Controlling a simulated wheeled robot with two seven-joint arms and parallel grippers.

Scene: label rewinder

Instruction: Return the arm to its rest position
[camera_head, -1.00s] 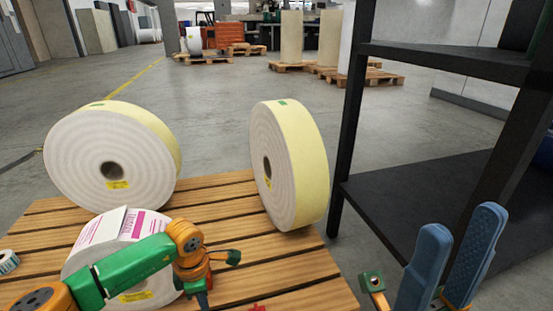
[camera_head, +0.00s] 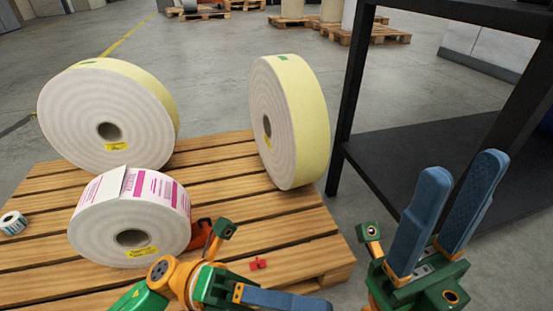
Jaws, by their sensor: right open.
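My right gripper (camera_head: 461,172) is at the lower right. Its two blue fingers point up and stand apart with nothing between them, in front of the black shelf. My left gripper (camera_head: 285,299) is at the bottom middle, low in front of the wooden pallet. One blue finger shows, pointing right. Its other finger is hidden, so its opening cannot be told. The rest of my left arm runs out of the bottom edge.
Two large cream rolls (camera_head: 108,115) (camera_head: 292,125) stand on the pallet (camera_head: 40,192). A pink-printed label roll (camera_head: 130,222), a small roll (camera_head: 12,223) and a small red piece (camera_head: 258,263) are also there. A black shelf (camera_head: 420,150) stands at right.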

